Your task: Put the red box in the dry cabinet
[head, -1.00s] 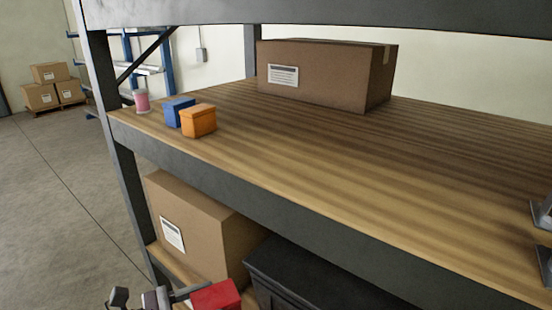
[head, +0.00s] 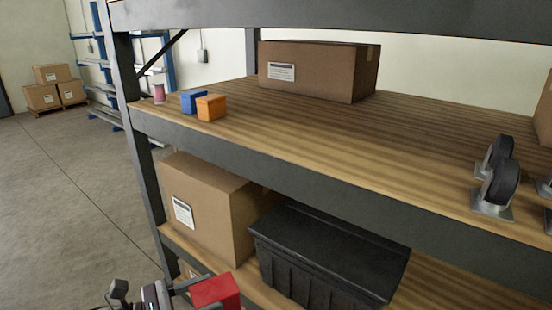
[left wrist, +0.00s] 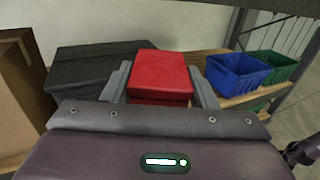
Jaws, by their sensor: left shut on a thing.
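The red box (head: 216,291) is held in my left gripper (head: 188,289) at the bottom of the head view, in front of the shelf unit. In the left wrist view the red box (left wrist: 160,74) sits between the two fingers of the left gripper (left wrist: 161,80), which is shut on it. Its lower part is hidden there by the gripper body. No dry cabinet can be made out in either view. My right gripper is not in view.
The upper wooden shelf (head: 330,130) bears a blue box (head: 193,101), an orange box (head: 211,108), a pink spool (head: 158,93), a large carton (head: 318,72) and casters (head: 497,180). Below are a carton (head: 210,208) and a black bin (head: 325,255). Open floor (head: 70,200) lies left.

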